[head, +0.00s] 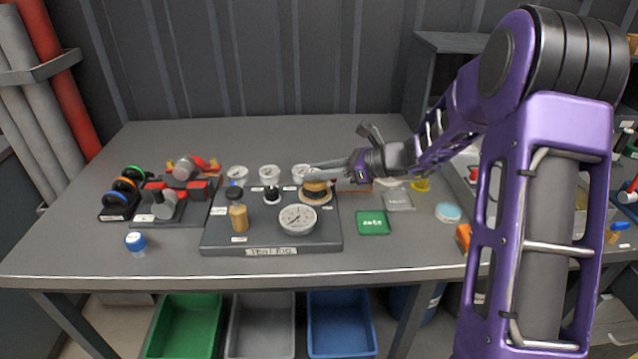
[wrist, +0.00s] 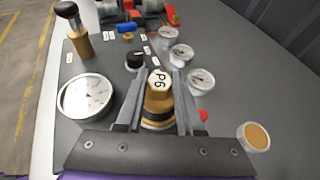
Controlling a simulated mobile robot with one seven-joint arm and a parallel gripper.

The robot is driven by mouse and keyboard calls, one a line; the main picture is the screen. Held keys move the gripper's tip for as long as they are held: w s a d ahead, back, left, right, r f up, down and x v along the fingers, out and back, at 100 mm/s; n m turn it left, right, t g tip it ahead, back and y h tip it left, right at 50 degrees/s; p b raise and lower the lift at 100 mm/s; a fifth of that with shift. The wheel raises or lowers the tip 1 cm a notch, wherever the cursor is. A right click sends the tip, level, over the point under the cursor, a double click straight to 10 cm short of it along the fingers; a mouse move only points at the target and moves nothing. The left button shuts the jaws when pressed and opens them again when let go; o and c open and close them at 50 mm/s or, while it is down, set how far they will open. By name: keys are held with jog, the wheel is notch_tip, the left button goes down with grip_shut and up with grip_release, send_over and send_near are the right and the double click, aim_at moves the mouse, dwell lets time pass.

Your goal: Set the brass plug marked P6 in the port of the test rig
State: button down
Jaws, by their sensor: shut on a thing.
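The brass plug (wrist: 158,98) stands between my fingers in the wrist view, its pale hex top marked P6 facing the camera. It has a brass body with a dark band low down. In the head view the plug (head: 316,187) is at the right back part of the test rig (head: 222,243), a grey labelled board. My gripper (wrist: 159,76) is shut on the plug, one finger on each side; it reaches in from the right in the head view (head: 322,172). The port is not clearly visible, and I cannot tell whether the plug's lower end is in it.
A large gauge (head: 297,218) and a brass post with a black knob (head: 238,212) stand on the rig, with small gauges (head: 269,173) behind. A blue-capped jar (head: 135,243) is left of it, a green tray (head: 373,222) right. Table space is free at the back left.

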jog(key=shift+f, duration=1.4)
jog(key=shift+f, duration=0.15)
jog(key=c, duration=0.5)
grip_release()
jog(key=shift+c, duration=0.2)
jog(key=shift+r, duration=0.2)
jog(key=p+v, duration=0.1)
jog(key=v, duration=1.1)
jog(key=shift+f, duration=0.15)
